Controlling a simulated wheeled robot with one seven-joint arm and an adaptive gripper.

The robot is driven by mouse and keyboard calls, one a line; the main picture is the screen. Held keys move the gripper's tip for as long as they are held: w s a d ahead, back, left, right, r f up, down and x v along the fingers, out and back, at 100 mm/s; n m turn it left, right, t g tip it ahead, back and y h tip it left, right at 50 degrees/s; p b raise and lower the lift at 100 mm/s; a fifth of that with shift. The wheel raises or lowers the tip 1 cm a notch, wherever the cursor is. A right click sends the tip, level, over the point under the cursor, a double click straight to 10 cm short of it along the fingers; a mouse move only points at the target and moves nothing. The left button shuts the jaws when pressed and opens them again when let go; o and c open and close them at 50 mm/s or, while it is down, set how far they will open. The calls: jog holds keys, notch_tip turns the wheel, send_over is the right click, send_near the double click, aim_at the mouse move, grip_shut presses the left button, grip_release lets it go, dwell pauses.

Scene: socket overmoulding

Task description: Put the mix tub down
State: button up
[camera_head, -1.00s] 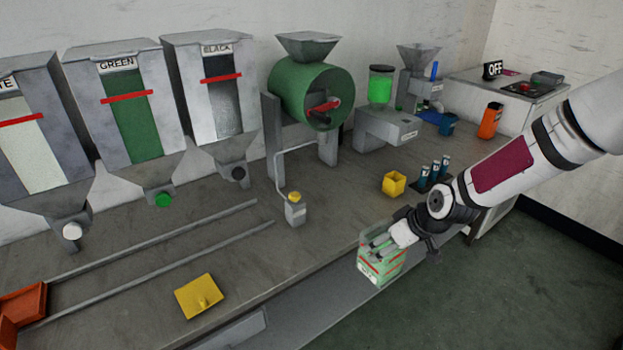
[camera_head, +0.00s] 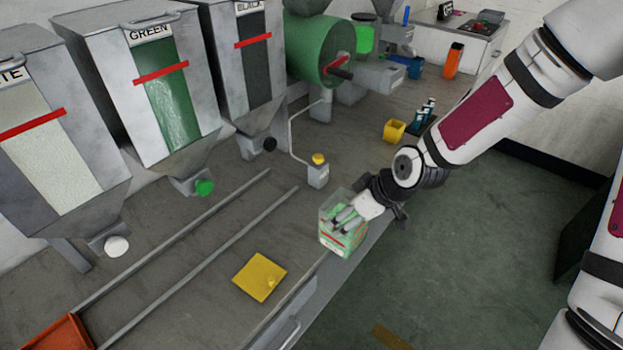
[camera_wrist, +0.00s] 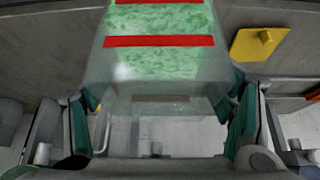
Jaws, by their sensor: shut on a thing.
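The mix tub (camera_head: 341,240) is a clear tub with green speckled contents and red bands. My gripper (camera_head: 347,217) is shut on it near the front edge of the bench, to the right of the yellow plate. In the wrist view the tub (camera_wrist: 160,68) fills the upper middle, between the two fingers of my gripper (camera_wrist: 165,115). I cannot tell whether its base touches the bench top (camera_head: 215,275).
A yellow plate with a knob (camera_head: 258,278) lies flat on the bench. Two rails (camera_head: 205,255) run from an orange tray (camera_head: 58,335). A small dispenser with a yellow top (camera_head: 318,172) and a yellow cup (camera_head: 394,131) stand behind the tub. Hoppers line the back.

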jog(key=w+a+f, duration=0.4)
jog(key=w+a, duration=0.5)
jog(key=shift+f, duration=0.3)
jog(key=shift+a+f, duration=0.1)
jog(key=shift+f, duration=0.1)
jog(key=o, duration=1.9)
jog(key=shift+o, duration=0.2)
